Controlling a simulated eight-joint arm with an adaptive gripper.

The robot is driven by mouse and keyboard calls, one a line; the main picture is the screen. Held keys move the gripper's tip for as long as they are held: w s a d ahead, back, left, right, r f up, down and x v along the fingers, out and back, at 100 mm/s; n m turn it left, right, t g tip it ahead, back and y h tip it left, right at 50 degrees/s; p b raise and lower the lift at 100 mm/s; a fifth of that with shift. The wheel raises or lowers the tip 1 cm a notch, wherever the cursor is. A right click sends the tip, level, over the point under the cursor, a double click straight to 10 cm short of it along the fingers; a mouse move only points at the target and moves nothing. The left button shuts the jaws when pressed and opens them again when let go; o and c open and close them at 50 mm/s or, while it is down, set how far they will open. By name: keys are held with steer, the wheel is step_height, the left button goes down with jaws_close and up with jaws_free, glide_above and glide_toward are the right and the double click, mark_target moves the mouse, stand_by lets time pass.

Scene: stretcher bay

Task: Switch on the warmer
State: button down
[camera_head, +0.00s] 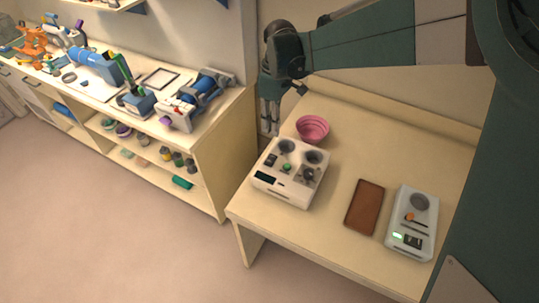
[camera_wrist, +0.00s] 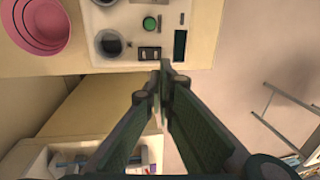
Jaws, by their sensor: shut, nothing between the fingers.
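A white control box (camera_head: 290,172) on the table has dark round wells, a green button (camera_head: 286,168), a dark display and a small dark switch. It also shows at the top of the wrist view, with the green button (camera_wrist: 150,23), the dark switch (camera_wrist: 149,53) and the display (camera_wrist: 180,45). I cannot tell which one is the warmer. My gripper (camera_head: 269,128) is shut and empty, pointing down beyond the box; its fingertips (camera_wrist: 161,72) appear just below the switch.
A pink bowl (camera_head: 312,129) stands behind the box and a brown tray (camera_head: 365,207) lies between the two units. A shelf unit (camera_head: 205,165) with tools and jars stands to the left, across a narrow gap. The table's front strip is clear.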

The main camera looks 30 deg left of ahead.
mark_target(268, 163)
steer(key=shift+f, duration=0.1)
steer(key=shift+s+f+p, duration=0.2)
steer(key=shift+s+f, duration=0.15)
steer(key=shift+f, duration=1.95)
steer(key=shift+s+f+p, duration=0.2)
steer(key=shift+s+f, duration=0.2)
steer(key=shift+f, duration=1.85)
steer(key=shift+s+f+p, duration=0.2)
steer(key=shift+s+f, duration=0.15)
steer(key=shift+f, duration=1.95)
steer(key=shift+s+f+t+b, duration=0.25)
steer(key=shift+f+t+b, duration=0.25)
steer(key=shift+b, duration=0.25)
steer(key=shift+r, duration=0.1)
steer(key=shift+w, duration=0.1)
steer(key=shift+w+r, duration=0.35)
steer(key=shift+w, duration=0.3)
steer(key=shift+r, duration=0.15)
